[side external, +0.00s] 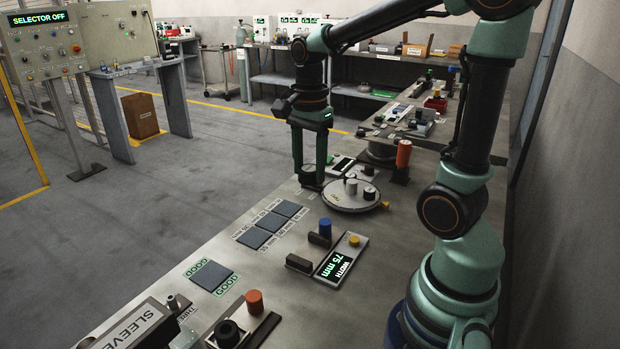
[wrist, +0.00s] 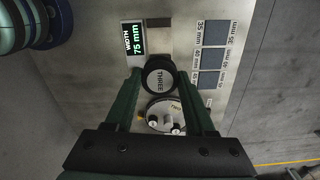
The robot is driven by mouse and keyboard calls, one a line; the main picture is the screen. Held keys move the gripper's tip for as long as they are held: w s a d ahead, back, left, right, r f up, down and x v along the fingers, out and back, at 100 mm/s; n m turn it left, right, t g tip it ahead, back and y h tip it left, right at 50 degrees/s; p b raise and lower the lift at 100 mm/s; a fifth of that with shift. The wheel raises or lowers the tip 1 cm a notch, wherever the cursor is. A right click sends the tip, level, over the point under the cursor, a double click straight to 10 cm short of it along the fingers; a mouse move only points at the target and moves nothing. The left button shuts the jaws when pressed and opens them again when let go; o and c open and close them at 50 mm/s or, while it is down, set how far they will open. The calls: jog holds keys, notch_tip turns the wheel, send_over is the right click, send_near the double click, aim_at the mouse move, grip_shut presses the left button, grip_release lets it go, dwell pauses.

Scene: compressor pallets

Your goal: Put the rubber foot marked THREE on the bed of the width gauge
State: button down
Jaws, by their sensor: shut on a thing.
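My gripper (side external: 311,183) points down above the bench in the side view, left of the round white plate. In the wrist view, my gripper (wrist: 160,76) is shut on a round dark rubber foot marked THREE (wrist: 159,79), one finger on each side. I cannot make the foot out clearly in the side view. The width gauge (side external: 340,262) lies nearer the camera than my gripper, its display reading WIDTH 75 mm. It has dark blocks, a blue knob and a yellow button. Its display (wrist: 133,39) is beyond the foot in the wrist view, up and left. The bed is partly hidden there.
The round white plate (side external: 340,203) carries several small pieces. Dark labelled pads (side external: 256,237) lie left of the gauge, and a pad marked GOOD (side external: 211,276) lies nearer. A SLEEVE box (side external: 140,328) and an orange-topped fixture (side external: 254,302) stand in front. An orange cylinder (side external: 403,154) stands behind.

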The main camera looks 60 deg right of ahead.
notch_tip(320, 180, down, 20)
jog(key=shift+r, duration=0.1)
dwell(0.5)
jog(key=shift+c, duration=1.2)
grip_release()
notch_tip(320, 180, up, 11)
notch_tip(320, 180, up, 7)
jog(key=n+t, duration=0.3)
jog(key=n, duration=0.6)
send_over(309, 255)
jog(key=a, duration=0.4)
jog(key=s+a+r+n+t, duration=0.2)
jog(key=a+r+n, duration=0.2)
jog(key=n, duration=0.6)
jog(key=shift+s+a+r+n+t, duration=0.3)
jog(key=shift+a+r, duration=0.1)
jog(key=shift+r, duration=0.3)
